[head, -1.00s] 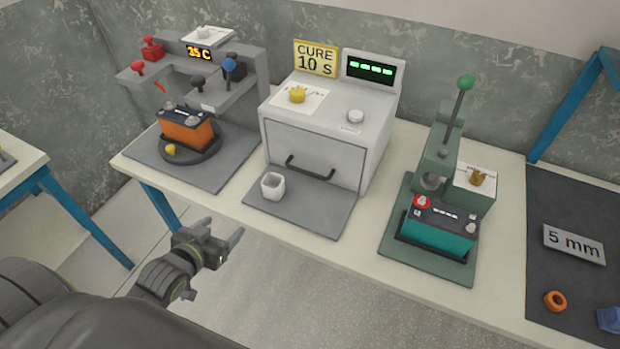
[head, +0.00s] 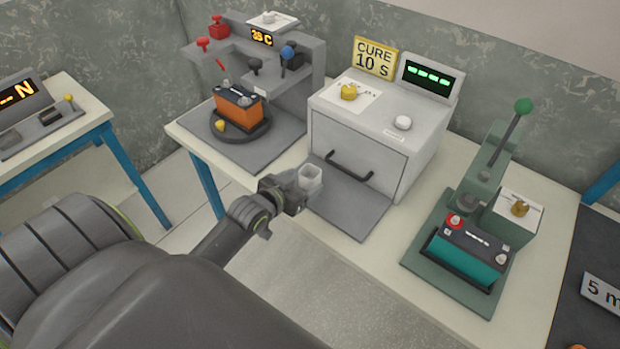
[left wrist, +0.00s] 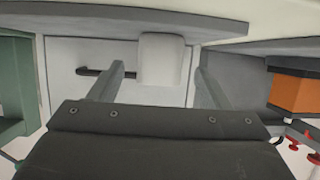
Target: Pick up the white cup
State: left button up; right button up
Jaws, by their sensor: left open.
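The white cup (head: 310,176) stands upright on the grey plate (head: 350,208) in front of the curing oven. My left gripper (head: 303,186) is open, right at the cup's near left side in the head view. In the left wrist view the cup (left wrist: 161,60) appears between the two spread fingers (left wrist: 158,82), toward their tips. Whether either finger touches it I cannot tell. The near lower part of the cup is partly hidden by the gripper in the head view. My right gripper is not in view.
The oven (head: 360,145) with its dark handle stands behind the cup. An orange battery (head: 238,112) sits on a round stand to the left. A teal battery (head: 467,255) sits in a green press to the right. The table's front edge runs below the plate.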

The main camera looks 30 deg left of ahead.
aim_at(315, 172)
pick_arm(q)
jog(key=shift+w+f, duration=0.1)
jog(key=shift+w, duration=0.7)
jog(key=shift+p+x, duration=0.45)
jog(key=shift+x, duration=1.7)
jog(key=c, duration=1)
